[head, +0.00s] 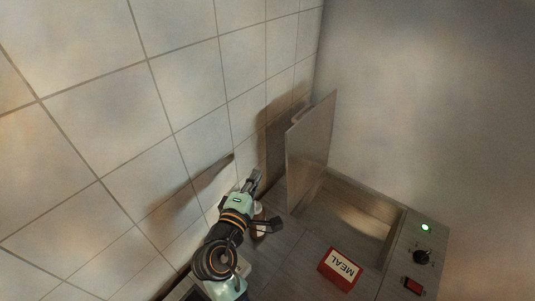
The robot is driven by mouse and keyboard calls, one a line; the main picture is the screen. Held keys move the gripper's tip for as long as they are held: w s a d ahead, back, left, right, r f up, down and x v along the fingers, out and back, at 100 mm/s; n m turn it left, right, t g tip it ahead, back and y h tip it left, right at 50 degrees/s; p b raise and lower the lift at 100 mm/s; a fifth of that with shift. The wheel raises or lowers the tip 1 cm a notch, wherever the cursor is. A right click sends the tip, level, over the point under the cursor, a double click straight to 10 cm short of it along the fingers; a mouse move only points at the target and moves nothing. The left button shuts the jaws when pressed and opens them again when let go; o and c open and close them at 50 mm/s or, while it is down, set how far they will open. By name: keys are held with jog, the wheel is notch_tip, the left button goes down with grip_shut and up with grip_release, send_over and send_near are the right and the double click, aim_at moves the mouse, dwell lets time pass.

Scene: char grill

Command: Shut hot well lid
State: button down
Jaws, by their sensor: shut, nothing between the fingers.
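The hot well lid (309,143) is a flat metal panel standing open, nearly upright, hinged along the wall side of the well. The hot well (357,212) is an open rectangular metal basin below and to the right of the lid, and it looks empty. My gripper (256,174) is to the left of the lid, near the tiled wall, apart from the lid. Its fingers are shut with nothing visible in them.
A red and white box marked MEAL (340,268) sits on the counter in front of the well. A control panel with a green light (424,227), a black knob (422,257) and a red switch (413,286) is at the right. The tiled wall (190,80) is close on the left.

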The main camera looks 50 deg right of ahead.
jog(key=s+d+p, duration=0.1)
jog(key=d+p, duration=0.3)
jog(key=d, duration=0.5)
jog(key=shift+d, duration=0.1)
